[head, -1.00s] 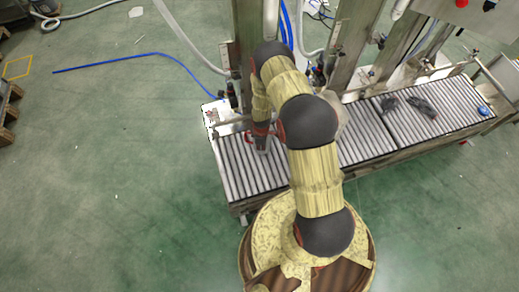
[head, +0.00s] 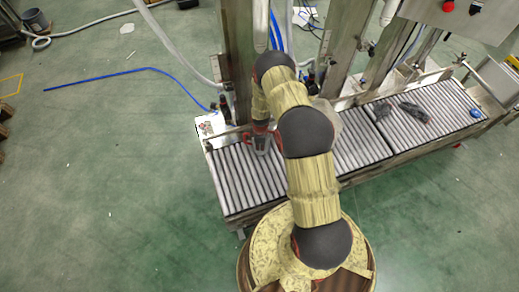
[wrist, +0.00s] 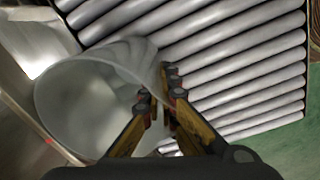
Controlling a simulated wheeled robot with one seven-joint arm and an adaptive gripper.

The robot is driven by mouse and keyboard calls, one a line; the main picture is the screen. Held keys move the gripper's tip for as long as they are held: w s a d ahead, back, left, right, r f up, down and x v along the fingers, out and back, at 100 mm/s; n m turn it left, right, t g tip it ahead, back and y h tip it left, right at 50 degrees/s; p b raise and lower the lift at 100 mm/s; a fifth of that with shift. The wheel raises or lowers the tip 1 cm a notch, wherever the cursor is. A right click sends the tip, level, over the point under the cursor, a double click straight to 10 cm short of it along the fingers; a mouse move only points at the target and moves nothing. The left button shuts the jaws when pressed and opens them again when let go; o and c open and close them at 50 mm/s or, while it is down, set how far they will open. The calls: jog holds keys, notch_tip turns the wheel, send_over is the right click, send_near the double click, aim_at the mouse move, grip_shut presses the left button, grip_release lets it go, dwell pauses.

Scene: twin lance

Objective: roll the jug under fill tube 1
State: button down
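The jug (wrist: 85,105) is a large, translucent pale vessel with a round rim at the left of the wrist view. In the head view, a pale translucent piece of it (head: 328,117) shows beside my arm, which hides the rest. My gripper (head: 261,148) is low over the left end of the roller conveyor. In the wrist view my gripper (wrist: 158,96) has its two fingertips close together at the jug's near edge, overlapping it in the picture. Whether they pinch its wall or only lie beside it is unclear. I cannot make out which fill tube is number 1.
The roller conveyor (head: 240,185) runs left to right, with bare rollers at its left end. Steel columns (head: 240,60) and hoses stand behind it. Dark objects (head: 413,111) and a blue cap (head: 475,112) lie on its right part.

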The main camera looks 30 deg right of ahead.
dwell(0.3)
jog(key=c, duration=2)
grip_release()
jog(key=shift+o, duration=0.2)
notch_tip(320, 180, up, 12)
jog(key=shift+s+a, duration=0.2)
